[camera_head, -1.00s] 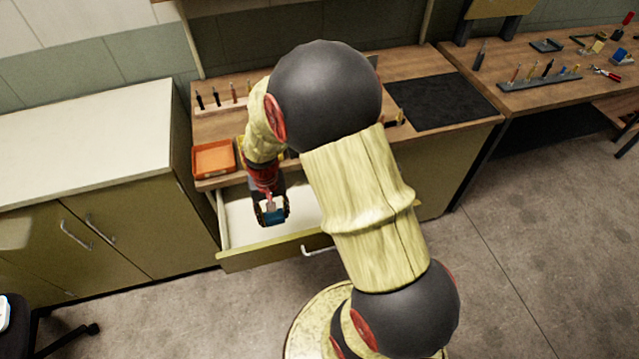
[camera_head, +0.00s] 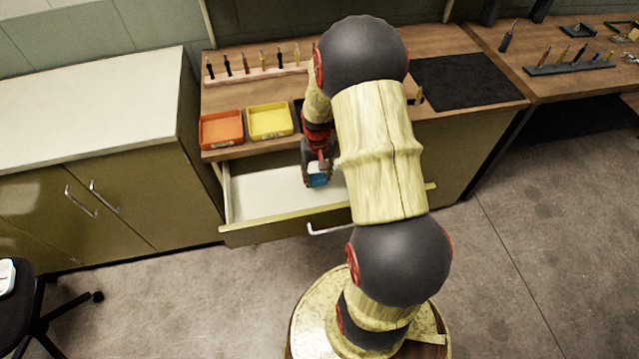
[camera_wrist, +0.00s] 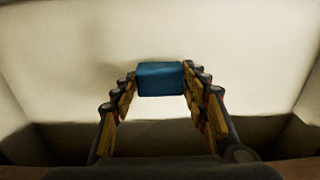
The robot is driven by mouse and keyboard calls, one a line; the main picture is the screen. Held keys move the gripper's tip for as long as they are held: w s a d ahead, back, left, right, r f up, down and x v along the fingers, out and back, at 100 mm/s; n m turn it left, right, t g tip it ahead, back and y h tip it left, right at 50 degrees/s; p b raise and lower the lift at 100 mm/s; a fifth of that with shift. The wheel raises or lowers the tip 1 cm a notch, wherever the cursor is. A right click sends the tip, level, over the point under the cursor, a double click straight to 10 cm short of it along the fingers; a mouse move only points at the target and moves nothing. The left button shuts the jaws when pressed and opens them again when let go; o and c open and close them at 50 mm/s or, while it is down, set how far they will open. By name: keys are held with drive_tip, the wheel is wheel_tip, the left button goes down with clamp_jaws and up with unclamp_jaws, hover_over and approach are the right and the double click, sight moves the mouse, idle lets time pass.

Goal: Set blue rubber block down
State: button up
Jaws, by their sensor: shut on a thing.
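The blue rubber block (camera_head: 318,180) is held at the tip of my gripper (camera_head: 317,177), over the open drawer (camera_head: 262,194) of the workbench. In the wrist view the blue block (camera_wrist: 160,79) sits between the two fingertips of my gripper (camera_wrist: 161,80), which is shut on it. The pale drawer floor (camera_wrist: 240,62) lies behind the block. I cannot tell whether the block touches the floor. My arm hides the right part of the drawer.
On the bench are an orange tray (camera_head: 222,130), a yellow tray (camera_head: 270,122), a tool rack (camera_head: 255,76) with several tools, and a black mat (camera_head: 465,80). A white-topped cabinet (camera_head: 90,105) stands left. The drawer's left part is bare.

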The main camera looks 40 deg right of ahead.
sight(319, 181)
drive_tip(key=f+b, duration=0.1)
drive_tip(key=f, duration=0.1)
drive_tip(key=f+b, duration=0.1)
drive_tip(key=f, duration=0.1)
drive_tip(key=shift+d+f, duration=0.1)
drive_tip(key=shift+d, duration=0.3)
drive_tip(key=shift+c, duration=0.5)
drive_tip(key=o, duration=1.1)
drive_tip(key=shift+r, duration=0.2)
wheel_tip(319, 181, up, 12)
drive_tip(key=p, duration=0.4)
drive_tip(key=shift+f, duration=0.25)
drive_tip(key=s+a+r+n+t, duration=0.1)
drive_tip(key=a+r+n, duration=0.1)
drive_tip(key=a+r, duration=0.65)
drive_tip(key=a+r+n+t, duration=0.1)
drive_tip(key=a+r+t, duration=0.1)
drive_tip(key=a+r, duration=0.65)
drive_tip(key=s+a+r+n+t, duration=0.2)
drive_tip(key=s+a+r+n, duration=0.1)
drive_tip(key=s+a+r, duration=0.6)
drive_tip(key=s+r, duration=0.2)
drive_tip(key=s, duration=0.1)
drive_tip(key=shift+s+a+r+t, duration=0.25)
drive_tip(key=shift+s+a+t, duration=0.05)
drive_tip(key=shift+s+a, duration=0.1)
